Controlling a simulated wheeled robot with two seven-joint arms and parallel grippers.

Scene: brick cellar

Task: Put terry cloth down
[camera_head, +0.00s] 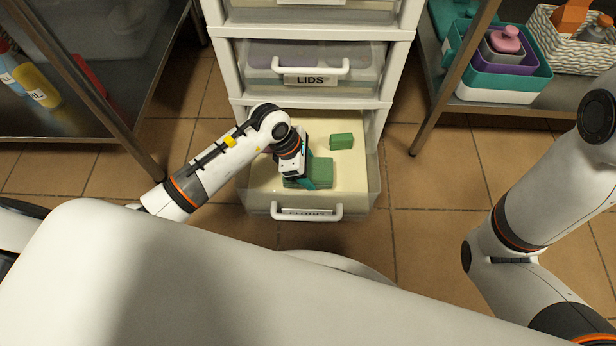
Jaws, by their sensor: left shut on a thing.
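A green folded cloth (321,170), apparently the terry cloth, lies low inside the open bottom drawer (262,203). My left gripper (304,178) reaches down into this drawer from the left and is shut at the cloth's left side. Teal edges show beside the fingers, and the gripper hides part of the cloth. I cannot tell whether the cloth touches the drawer floor. My right arm stands at the right edge, and its gripper is out of view.
A smaller green block (341,141) lies farther back in the drawer. The closed drawer marked LIDS (310,68) is above. Metal racks stand left and right; the right one holds nested tubs (503,83) and a patterned basket (571,52). The drawer's right side has bare floor.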

